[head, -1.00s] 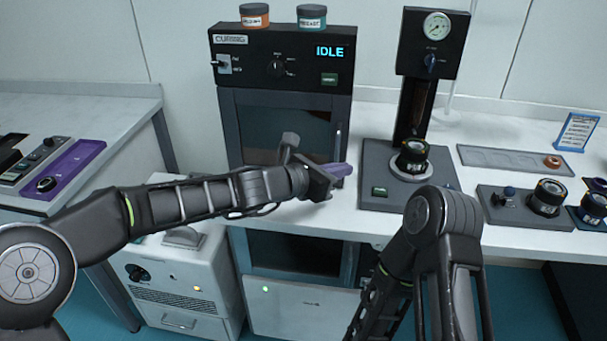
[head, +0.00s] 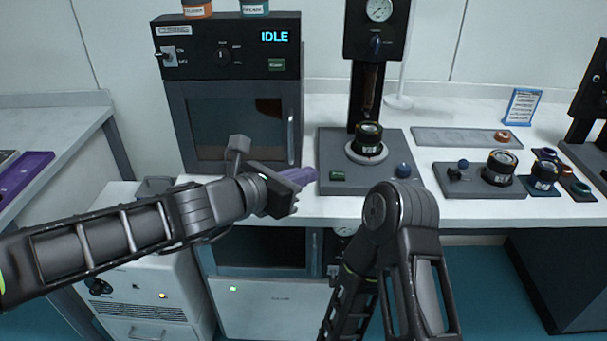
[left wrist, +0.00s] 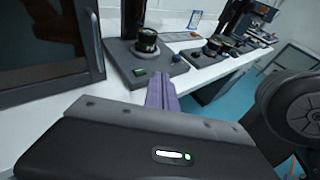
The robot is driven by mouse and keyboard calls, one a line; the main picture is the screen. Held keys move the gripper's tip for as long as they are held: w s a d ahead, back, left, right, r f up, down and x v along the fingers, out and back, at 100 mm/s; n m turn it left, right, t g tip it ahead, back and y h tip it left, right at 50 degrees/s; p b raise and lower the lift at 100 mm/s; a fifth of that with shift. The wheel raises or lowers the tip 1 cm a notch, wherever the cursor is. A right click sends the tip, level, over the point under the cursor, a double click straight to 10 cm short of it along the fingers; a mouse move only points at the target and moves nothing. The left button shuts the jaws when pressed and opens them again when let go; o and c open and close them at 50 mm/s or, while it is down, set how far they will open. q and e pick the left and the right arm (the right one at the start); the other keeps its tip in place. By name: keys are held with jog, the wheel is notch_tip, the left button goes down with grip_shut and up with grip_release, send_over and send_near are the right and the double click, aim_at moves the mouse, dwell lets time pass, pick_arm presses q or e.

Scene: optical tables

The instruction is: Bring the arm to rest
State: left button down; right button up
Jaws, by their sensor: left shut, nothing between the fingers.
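My left arm reaches in from the left in the head view. My left gripper (head: 300,176) has purple fingers, shut and empty, in front of the curing oven and above the front part of the bench. In the left wrist view the purple fingers (left wrist: 161,94) lie together and point toward the bench front, with nothing between them. My right arm is bent at the lower middle of the head view; its gripper does not show.
The curing oven (head: 235,125) reads IDLE, door closed. A gauge press (head: 330,160) holds a black lens barrel (head: 368,135). To the right are a grey fixture (head: 460,183) with another barrel, a flat tray (head: 450,137) and a blue sign (head: 522,106). A white cabinet (head: 150,265) stands below left.

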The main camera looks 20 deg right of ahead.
dwell(0.3)
pick_arm(q)
jog(key=a+f+m+y+p, duration=0.1)
jog(key=a+f+m+y, duration=0.1)
jog(key=a+f+m, duration=0.5)
jog(key=s+a+f+m+g+y, duration=0.1)
jog(key=a+f+m+y, duration=0.25)
jog(key=f, duration=0.75)
jog(key=a+f+m+y+p, duration=0.15)
jog(key=a+f+m, duration=0.35)
jog(key=f, duration=0.5)
jog(key=s+a+f+m+g+p, duration=0.1)
jog(key=s+a+f+m, duration=0.1)
jog(key=s+a+f, duration=0.2)
jog(key=s+a+f+m+g+y+p, duration=0.1)
jog(key=s+a+f+m+g, duration=0.1)
jog(key=s+a+f, duration=0.2)
jog(key=s+a+f+m+g+p, duration=0.1)
jog(key=s+a+f, duration=0.3)
jog(key=s+f, duration=0.4)
jog(key=s+m+g, duration=0.1)
jog(key=s, duration=0.4)
jog(key=shift+s+a+f+y, duration=0.2)
jog(key=shift+a+y, duration=0.1)
jog(key=shift+w, duration=0.15)
